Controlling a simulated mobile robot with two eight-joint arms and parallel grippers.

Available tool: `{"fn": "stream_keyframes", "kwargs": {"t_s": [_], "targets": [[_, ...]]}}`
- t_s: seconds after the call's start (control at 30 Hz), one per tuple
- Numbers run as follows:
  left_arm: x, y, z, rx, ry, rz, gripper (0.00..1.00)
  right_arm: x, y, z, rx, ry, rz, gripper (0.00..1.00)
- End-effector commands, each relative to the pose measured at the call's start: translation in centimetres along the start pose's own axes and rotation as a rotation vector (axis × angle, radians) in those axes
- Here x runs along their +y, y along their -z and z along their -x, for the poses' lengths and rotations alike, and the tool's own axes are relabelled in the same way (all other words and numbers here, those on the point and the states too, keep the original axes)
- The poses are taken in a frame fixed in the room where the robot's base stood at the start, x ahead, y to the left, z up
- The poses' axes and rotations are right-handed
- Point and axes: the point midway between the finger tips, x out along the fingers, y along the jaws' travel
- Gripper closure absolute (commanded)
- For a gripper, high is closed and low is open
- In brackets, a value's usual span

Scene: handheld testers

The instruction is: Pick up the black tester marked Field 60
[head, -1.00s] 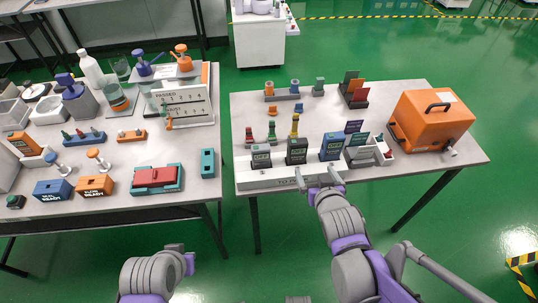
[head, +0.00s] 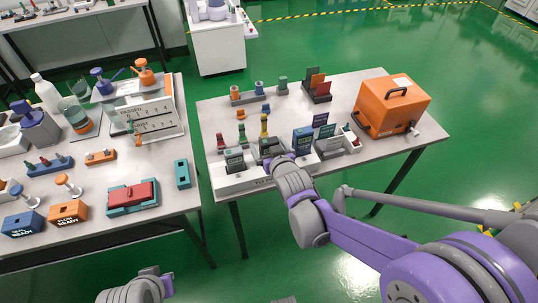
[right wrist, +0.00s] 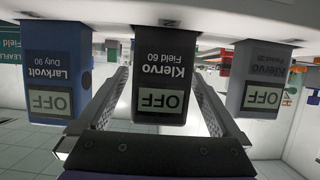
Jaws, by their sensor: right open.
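The black tester marked Klervo Field 60 (right wrist: 160,80) stands in the middle of the right wrist view, which is upside down; its screen reads OFF. In the head view the black tester (head: 267,147) is partly hidden behind my right gripper (head: 277,160). My right gripper (right wrist: 160,88) is open, with one finger on each side of the black tester. I cannot tell whether the fingers touch it. My left gripper (head: 158,278) is low at the bottom left, away from the tables; its jaws are not clear.
A blue Larkvolt Duty 90 tester (right wrist: 55,75) and a grey Klervo tester (right wrist: 264,82) stand close on either side. They share a white rack (head: 235,182) at the table's front. An orange case (head: 392,105) sits at the table's right end.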

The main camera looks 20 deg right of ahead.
Motion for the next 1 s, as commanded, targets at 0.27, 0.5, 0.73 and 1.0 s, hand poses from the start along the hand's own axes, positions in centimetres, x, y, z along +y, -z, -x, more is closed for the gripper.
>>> {"fn": "stream_keyframes", "kwargs": {"t_s": [0.27,0.5,0.73,1.0], "targets": [[0.00,-0.10,-0.22,-0.001,0.000,0.000,1.00,-0.03,0.01,-1.78,0.000,0.000,0.001,0.00],[0.00,-0.10,-0.20,-0.001,0.000,0.000,1.00,-0.04,0.01,-1.74,0.000,0.000,0.001,0.20],[0.00,-0.10,-0.20,-0.001,0.000,0.000,1.00,-0.05,0.01,-1.72,0.000,0.000,0.001,0.61],[0.00,-0.10,-0.20,-0.001,0.000,0.000,1.00,-0.05,0.03,-1.72,0.000,0.000,0.001,0.94]]}}
